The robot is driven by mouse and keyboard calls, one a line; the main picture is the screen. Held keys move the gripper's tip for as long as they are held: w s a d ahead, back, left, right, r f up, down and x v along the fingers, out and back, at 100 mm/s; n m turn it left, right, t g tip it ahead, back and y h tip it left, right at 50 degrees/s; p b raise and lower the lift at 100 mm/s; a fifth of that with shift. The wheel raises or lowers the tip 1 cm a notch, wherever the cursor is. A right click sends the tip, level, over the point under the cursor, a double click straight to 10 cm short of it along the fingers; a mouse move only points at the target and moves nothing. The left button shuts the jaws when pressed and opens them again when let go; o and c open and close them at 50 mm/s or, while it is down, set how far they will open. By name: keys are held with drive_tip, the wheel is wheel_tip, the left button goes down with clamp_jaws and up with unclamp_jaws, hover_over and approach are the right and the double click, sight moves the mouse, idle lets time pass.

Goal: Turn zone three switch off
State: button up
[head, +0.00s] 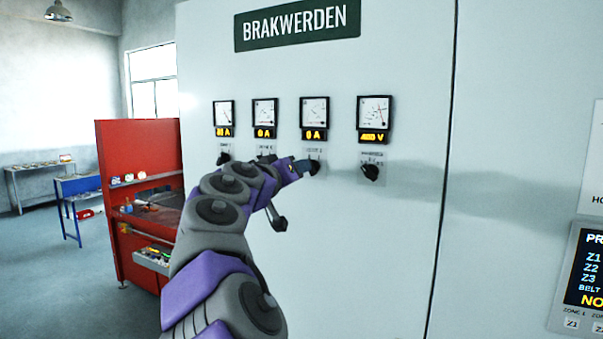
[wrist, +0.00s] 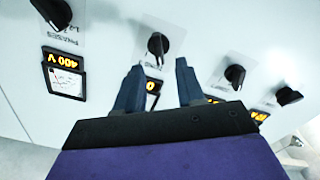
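The third switch from the left (head: 314,168) is a black rotary knob under a meter reading 0 A; its small label is too blurred to read surely. In the wrist view, which is upside down, this knob (wrist: 158,45) appears between and just beyond my fingertips, its handle roughly vertical. My gripper (head: 303,167) is at this knob in the head view and partly overlaps it. In the wrist view my gripper (wrist: 160,66) has its two blue fingers apart with nothing held between them. I cannot tell whether a finger touches the knob.
The other knobs are the leftmost one (head: 224,158), a second mostly hidden behind my arm, and the rightmost one (head: 370,172) under the 400 V meter (head: 374,118). A status panel (head: 583,275) is at right.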

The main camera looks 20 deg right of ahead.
drive_tip(key=b+v, duration=0.1)
drive_tip(key=v, duration=1.1)
drive_tip(key=shift+a, duration=0.4)
drive_tip(key=shift+s+f, duration=0.1)
drive_tip(key=shift+s, duration=0.05)
drive_tip(key=s+d+f+g+y+b, duration=0.2)
drive_tip(key=s+d+f+g, duration=0.1)
drive_tip(key=s+f, duration=0.55)
drive_tip(key=s+d+f+m+g+y+b, duration=0.15)
drive_tip(key=s+d+f+g, duration=0.3)
drive_tip(key=f, duration=0.75)
drive_tip(key=s+d+f+g+y+b, duration=0.3)
drive_tip(key=s+f, duration=0.4)
drive_tip(key=f, duration=0.4)
drive_tip(key=s+a+f+n+g+y+b, duration=0.1)
drive_tip(key=s+a+f+n+y+b, duration=0.1)
drive_tip(key=s+a+f+y, duration=0.2)
drive_tip(key=s+a+f+n+g+y+b, duration=0.1)
drive_tip(key=s+a+f+n+y+b, duration=0.1)
drive_tip(key=s+a+f, duration=0.9)
drive_tip(key=shift+s+a+f+n+y, duration=0.25)
drive_tip(key=shift+s+f+n+y, duration=0.55)
drive_tip(key=shift+s+f, duration=1.85)
